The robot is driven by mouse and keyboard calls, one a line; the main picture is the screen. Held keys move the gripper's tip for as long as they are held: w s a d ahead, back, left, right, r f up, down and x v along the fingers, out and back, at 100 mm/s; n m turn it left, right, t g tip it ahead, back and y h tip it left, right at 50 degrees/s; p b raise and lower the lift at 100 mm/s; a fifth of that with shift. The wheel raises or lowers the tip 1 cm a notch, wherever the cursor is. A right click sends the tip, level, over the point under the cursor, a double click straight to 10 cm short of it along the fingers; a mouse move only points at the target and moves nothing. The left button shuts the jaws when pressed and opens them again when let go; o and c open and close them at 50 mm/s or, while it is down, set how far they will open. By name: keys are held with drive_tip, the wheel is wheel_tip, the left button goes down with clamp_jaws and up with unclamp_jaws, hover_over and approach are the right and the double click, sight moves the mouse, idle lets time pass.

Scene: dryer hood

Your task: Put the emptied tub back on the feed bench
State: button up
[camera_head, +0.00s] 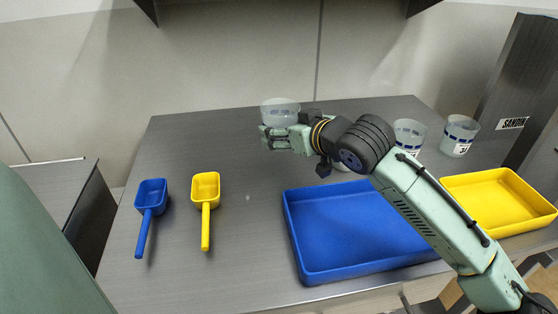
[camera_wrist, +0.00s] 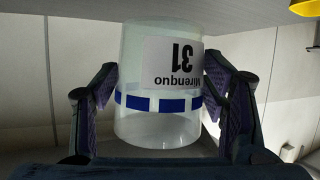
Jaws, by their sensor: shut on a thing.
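My gripper (camera_head: 272,138) is shut on a clear, pale tub (camera_head: 281,112) above the back middle of the grey bench (camera_head: 225,265). In the wrist view, the tub (camera_wrist: 160,128) sits between the two fingers, with a blue dashed band and a white label reading "Mirenquo 31" upside down. The wrist picture appears inverted, with the bench surface at its top, so the tub looks upright. I see no contents through its clear wall. I cannot tell whether its base touches the bench.
Two similar tubs stand at the back right, one (camera_head: 409,133) beside my arm and one (camera_head: 459,136) near the dark panel (camera_head: 515,90). Another is mostly hidden behind my arm. A blue tray (camera_head: 325,265), yellow tray (camera_head: 500,205), blue scoop (camera_head: 150,197) and yellow scoop (camera_head: 205,190) lie in front.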

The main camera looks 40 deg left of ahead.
wheel_tip(320, 180, down, 8)
drive_tip(key=shift+p, duration=0.55)
drive_tip(key=shift+f, duration=0.1)
drive_tip(key=o, duration=1.4)
drive_tip(key=shift+o, duration=0.2)
drive_tip(key=shift+d, duration=0.35)
drive_tip(key=b+v, duration=0.3)
drive_tip(key=v, duration=0.8)
drive_tip(key=shift+s+d+r, duration=0.15)
drive_tip(key=shift+d+r, duration=0.05)
drive_tip(key=shift+r, duration=0.1)
